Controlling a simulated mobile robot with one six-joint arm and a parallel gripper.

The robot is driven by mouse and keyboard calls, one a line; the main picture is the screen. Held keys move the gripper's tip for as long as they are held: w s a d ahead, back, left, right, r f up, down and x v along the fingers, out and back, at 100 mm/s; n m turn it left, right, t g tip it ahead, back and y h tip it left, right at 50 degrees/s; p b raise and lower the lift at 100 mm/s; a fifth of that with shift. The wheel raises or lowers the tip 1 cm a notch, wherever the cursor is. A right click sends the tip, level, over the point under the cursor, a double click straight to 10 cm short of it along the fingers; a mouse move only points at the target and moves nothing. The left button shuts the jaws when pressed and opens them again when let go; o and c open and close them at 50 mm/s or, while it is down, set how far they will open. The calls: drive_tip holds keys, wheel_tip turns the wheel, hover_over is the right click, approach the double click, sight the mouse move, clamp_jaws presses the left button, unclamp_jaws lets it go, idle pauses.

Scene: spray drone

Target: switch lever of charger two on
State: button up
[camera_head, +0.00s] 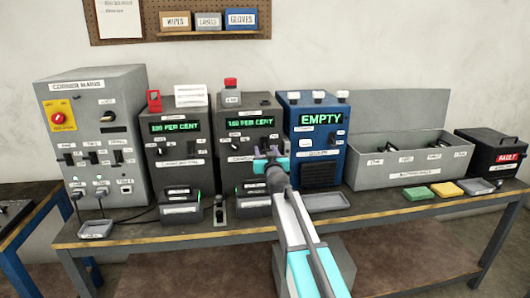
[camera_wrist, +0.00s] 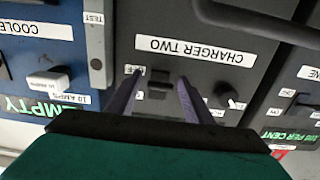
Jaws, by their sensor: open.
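Charger two (camera_head: 231,109) is the dark grey cabinet in the middle of the bench, with a green per-cent display. Its label, CHARGER TWO (camera_wrist: 195,50), shows upside down in the wrist view. A small dark lever (camera_wrist: 160,84) is on its face near that label. My gripper (camera_wrist: 159,77) is open, with one purple finger on each side of the lever. I cannot tell whether the fingers touch it or which way it is set. In the head view my gripper (camera_head: 270,160) is in front of charger two's lower face and hides the lever.
A similar charger (camera_head: 160,158) stands left of charger two and a blue EMPTY unit (camera_head: 305,170) stands right. The grey mains cabinet (camera_head: 90,150) is far left. A long grey bin (camera_head: 400,175), sponges and a black box (camera_head: 490,150) fill the right side.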

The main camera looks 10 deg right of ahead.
drive_tip(key=c, duration=0.9)
drive_tip(key=shift+a, duration=0.15)
drive_tip(key=shift+c, duration=0.7)
